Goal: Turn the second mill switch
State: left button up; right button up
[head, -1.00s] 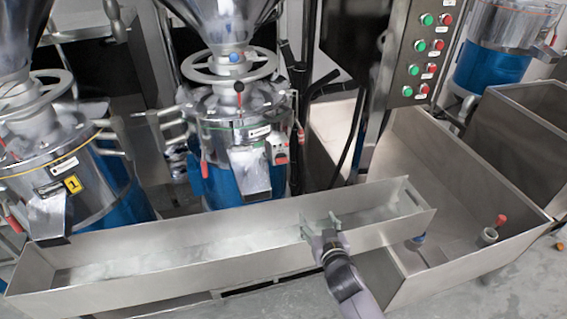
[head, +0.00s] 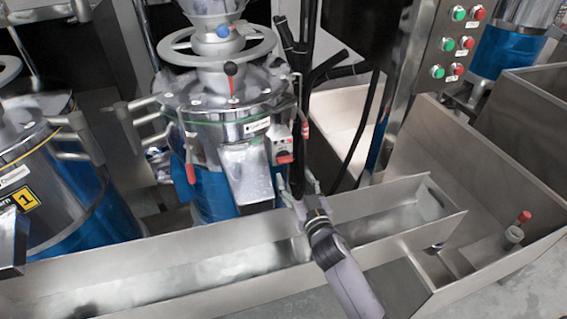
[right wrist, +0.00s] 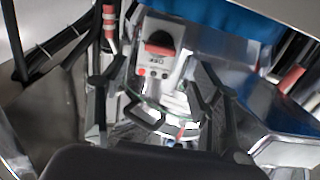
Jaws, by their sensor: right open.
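The second mill (head: 200,125), silver with a blue lower body, stands left of centre in the head view. Its switch (head: 282,148) is a small white box with a red and black knob on the mill's right side. My right gripper (head: 300,188) is open and empty, just below and slightly right of the switch, over the long trough. In the right wrist view the switch (right wrist: 158,48) shows beyond and between the spread fingers (right wrist: 155,85), with its knob apart from them. My left gripper is out of view.
A long metal trough (head: 130,262) runs below the mills. A mill marked 1 (head: 60,205) stands at left. Black hoses (head: 301,100) hang close to the switch's right. A button panel (head: 452,52) and metal bins (head: 475,165) are at right.

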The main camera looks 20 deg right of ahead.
aim_at(286, 161)
jog(key=w, duration=0.5)
jog(key=shift+w+a+r, duration=0.1)
jog(key=shift+w+r, duration=0.05)
jog(key=shift+w, duration=0.75)
jog(key=c, duration=1.2)
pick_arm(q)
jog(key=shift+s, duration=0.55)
pick_arm(e)
jog(key=shift+o, duration=0.2)
